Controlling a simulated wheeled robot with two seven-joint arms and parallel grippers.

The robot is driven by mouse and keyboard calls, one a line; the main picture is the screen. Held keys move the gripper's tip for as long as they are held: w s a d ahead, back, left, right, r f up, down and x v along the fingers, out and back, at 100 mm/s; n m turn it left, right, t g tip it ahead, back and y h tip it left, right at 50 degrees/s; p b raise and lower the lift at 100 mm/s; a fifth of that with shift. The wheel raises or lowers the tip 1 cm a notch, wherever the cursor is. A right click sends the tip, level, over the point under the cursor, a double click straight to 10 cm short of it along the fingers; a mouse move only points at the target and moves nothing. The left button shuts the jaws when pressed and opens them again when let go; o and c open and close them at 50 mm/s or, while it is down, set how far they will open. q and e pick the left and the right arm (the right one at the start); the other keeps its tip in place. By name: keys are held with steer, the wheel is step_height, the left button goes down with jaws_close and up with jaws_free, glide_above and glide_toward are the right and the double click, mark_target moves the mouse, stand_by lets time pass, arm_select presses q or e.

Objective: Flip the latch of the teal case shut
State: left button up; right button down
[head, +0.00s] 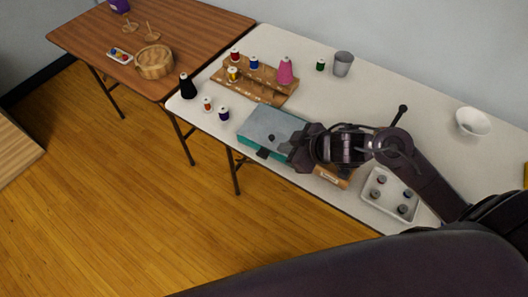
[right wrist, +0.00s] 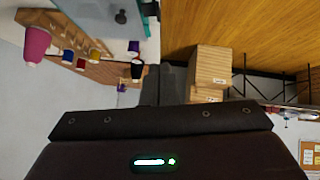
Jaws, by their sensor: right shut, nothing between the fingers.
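The teal case (head: 262,122) sits near the front edge of the white table, with a grey lid that looks lowered and a small dark knob on top. It also shows at the top of the right wrist view (right wrist: 105,18). A dark latch (head: 263,153) is at its front edge and shows as a dark piece in the right wrist view (right wrist: 149,8); I cannot tell its exact angle. My right gripper (head: 296,155) is shut and empty at the right end of the case, hiding that end; contact is unclear. My left gripper is out of view.
A wooden rack (head: 260,90) with thread spools stands behind the case; loose spools are to its left. A metal tray (head: 375,203) with small round pieces lies right of the gripper. A grey cup (head: 343,64) and white bowl (head: 472,122) stand farther back.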

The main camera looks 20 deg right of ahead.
glide_toward(259, 154)
steer(key=w+a, duration=0.3)
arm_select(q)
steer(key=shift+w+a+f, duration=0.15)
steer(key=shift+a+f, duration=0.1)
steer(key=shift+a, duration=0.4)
arm_select(e)
steer(key=shift+w+d+f, duration=0.1)
steer(key=shift+w+f, duration=0.1)
steer(key=shift+f, duration=0.8)
steer(key=shift+w+d+f, duration=0.1)
steer(key=shift+w+f, duration=0.1)
steer(key=shift+f, duration=0.85)
arm_select(q)
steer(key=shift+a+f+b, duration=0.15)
steer(key=shift+b, duration=0.2)
arm_select(e)
steer(key=shift+d+f, duration=0.1)
